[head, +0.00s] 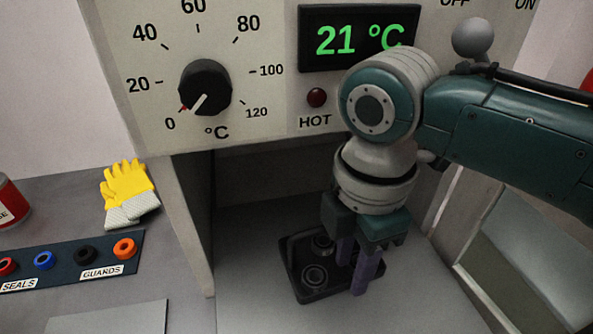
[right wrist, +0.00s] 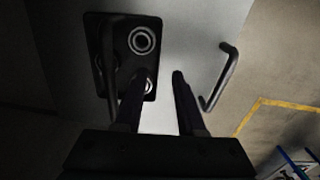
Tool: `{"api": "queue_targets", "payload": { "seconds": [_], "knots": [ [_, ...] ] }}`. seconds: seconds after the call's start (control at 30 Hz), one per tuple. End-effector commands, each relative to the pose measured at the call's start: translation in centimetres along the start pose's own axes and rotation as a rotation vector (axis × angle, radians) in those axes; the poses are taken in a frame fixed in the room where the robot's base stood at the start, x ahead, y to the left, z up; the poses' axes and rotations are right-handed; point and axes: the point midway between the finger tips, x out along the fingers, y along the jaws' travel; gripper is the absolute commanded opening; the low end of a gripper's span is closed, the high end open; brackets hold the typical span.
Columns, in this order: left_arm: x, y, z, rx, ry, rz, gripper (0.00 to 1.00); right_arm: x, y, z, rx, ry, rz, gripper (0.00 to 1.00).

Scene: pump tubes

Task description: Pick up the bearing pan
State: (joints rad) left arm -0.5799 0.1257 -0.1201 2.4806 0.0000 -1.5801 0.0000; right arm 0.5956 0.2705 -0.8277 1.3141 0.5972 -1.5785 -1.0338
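The bearing pan (head: 317,293) is a shallow dark tray with several ring-shaped bearings in it. It lies on the light surface inside the open bay under the control panel. It also shows in the right wrist view (right wrist: 125,66), with a dark curved bar along its left part. My right gripper (head: 354,276) points down at the pan's right part in the head view. Its two fingers stand apart with nothing visible between them. In the right wrist view the gripper (right wrist: 158,78) has one finger over the pan and the other beside its right edge. Contact cannot be told. My left gripper is not in view.
The panel (head: 275,95) with dial and 21 °C display overhangs the bay. The bay's left wall (head: 190,215) stands close by. Yellow gloves (head: 128,185) and a rack of coloured rings (head: 65,262) lie at left. A bent dark handle (right wrist: 222,82) stands right of the fingers.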

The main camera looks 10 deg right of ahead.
Motion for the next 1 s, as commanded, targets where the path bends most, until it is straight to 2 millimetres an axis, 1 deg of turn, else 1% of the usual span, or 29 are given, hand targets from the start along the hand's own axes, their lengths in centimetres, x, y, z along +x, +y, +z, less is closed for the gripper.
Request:
{"api": "queue_targets", "payload": {
  "seconds": [0.03,0.1,0.2,0.47,0.57,0.83,1.0],
  "knots": [
    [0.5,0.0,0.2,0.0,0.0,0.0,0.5,1.1,0.1,-0.1,0.0,0.0,-0.003,0.39],
    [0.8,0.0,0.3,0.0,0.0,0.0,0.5,2.2,0.2,0.0,0.0,0.0,-0.002,0.39],
    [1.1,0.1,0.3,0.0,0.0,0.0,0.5,3.2,0.2,-0.1,-0.001,0.001,-0.001,0.39],
    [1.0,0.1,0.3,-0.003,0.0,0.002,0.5,3.4,0.2,0.0,-0.002,0.0,0.0,0.39],
    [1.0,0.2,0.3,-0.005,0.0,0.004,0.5,3.4,0.2,0.0,-0.002,0.0,0.0,0.3],
    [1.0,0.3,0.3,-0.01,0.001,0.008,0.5,3.4,0.2,0.0,-0.001,0.0,0.0,0.0],
    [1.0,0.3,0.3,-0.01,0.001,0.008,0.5,3.4,0.2,0.0,-0.001,0.0,0.0,0.0]
  ]
}}
